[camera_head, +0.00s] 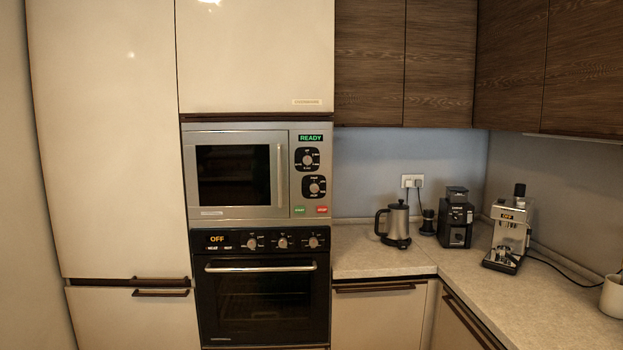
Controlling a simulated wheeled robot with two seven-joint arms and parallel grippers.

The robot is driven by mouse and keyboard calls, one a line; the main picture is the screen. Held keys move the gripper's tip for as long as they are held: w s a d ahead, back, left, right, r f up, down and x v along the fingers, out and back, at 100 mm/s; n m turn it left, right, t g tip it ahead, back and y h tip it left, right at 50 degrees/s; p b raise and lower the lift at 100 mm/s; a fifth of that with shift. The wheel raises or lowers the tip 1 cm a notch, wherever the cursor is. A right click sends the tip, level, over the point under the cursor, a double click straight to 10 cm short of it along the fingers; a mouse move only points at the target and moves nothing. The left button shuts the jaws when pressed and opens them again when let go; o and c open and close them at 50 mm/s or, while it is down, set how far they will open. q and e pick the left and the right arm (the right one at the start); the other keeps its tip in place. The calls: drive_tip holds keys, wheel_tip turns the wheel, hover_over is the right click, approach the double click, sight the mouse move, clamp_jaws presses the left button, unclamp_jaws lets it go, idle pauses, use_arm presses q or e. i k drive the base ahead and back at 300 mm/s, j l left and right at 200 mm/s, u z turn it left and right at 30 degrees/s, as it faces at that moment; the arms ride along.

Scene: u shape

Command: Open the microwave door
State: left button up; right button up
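The microwave (240,212) is built into the tall cabinet, left of centre, above the oven. It has a silver frame and a dark window (233,175). Its door is shut. A vertical silver door handle (279,175) runs along the right side of the door. The control panel (309,203) to the right has two dials, a green and a red button, and a green display reading READY. Neither of my grippers shows in the head view.
Below is a black oven (262,303) with a horizontal handle, its door shut. To the right, the counter (375,262) holds a kettle (397,222), a black grinder (456,222) and a coffee machine (508,235). Dark wood cabinets (440,60) hang above.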

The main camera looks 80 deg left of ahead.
sight(228, 174)
drive_tip(key=u, duration=3.2)
